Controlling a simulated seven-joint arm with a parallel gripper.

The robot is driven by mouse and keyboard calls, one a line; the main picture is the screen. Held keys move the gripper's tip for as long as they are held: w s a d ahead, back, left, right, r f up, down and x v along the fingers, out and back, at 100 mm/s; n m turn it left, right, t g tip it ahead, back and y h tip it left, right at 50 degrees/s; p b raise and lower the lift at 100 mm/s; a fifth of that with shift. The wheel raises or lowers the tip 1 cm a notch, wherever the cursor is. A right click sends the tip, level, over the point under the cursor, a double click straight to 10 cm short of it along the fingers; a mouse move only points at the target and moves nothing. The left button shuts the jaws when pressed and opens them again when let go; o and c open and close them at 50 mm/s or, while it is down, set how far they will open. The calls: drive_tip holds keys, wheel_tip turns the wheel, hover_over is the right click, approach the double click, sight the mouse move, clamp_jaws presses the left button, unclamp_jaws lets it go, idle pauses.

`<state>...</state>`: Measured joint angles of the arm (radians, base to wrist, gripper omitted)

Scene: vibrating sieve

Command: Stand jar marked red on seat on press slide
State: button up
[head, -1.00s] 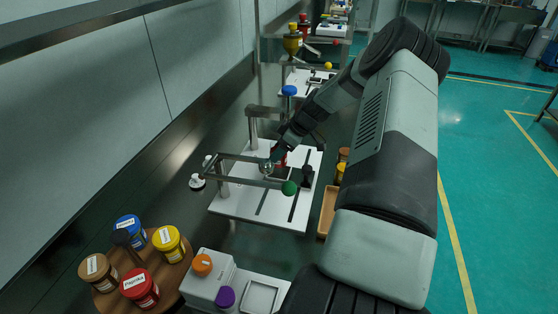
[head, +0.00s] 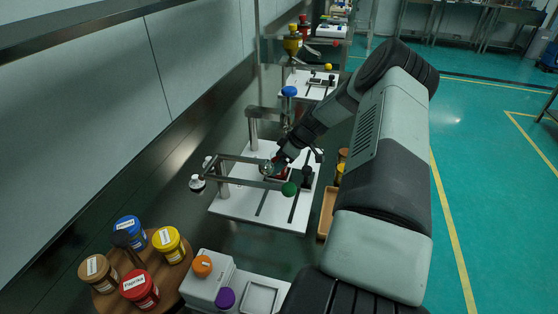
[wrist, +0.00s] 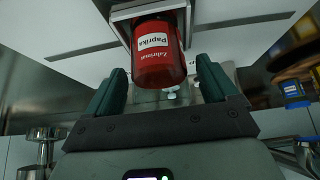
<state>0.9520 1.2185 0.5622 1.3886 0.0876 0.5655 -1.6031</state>
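The red jar (wrist: 160,62), with a white Paprika label, shows in the wrist view inside a pale, square-edged seat (wrist: 122,14) on the white press plate. In the head view my gripper (head: 277,160) is at the press (head: 225,208), close to the seat, and largely hides the jar. Whether the jar stands fully down in the seat I cannot tell.
A round wooden rack (head: 108,302) at the lower left holds several jars, including another red Paprika jar (head: 140,289). A grey box (head: 208,285) with orange and purple knobs is in front. A wooden tray (head: 327,215) lies to the right.

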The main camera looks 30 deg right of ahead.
drive_tip(key=shift+r, duration=0.1)
drive_tip(key=v, duration=1.2)
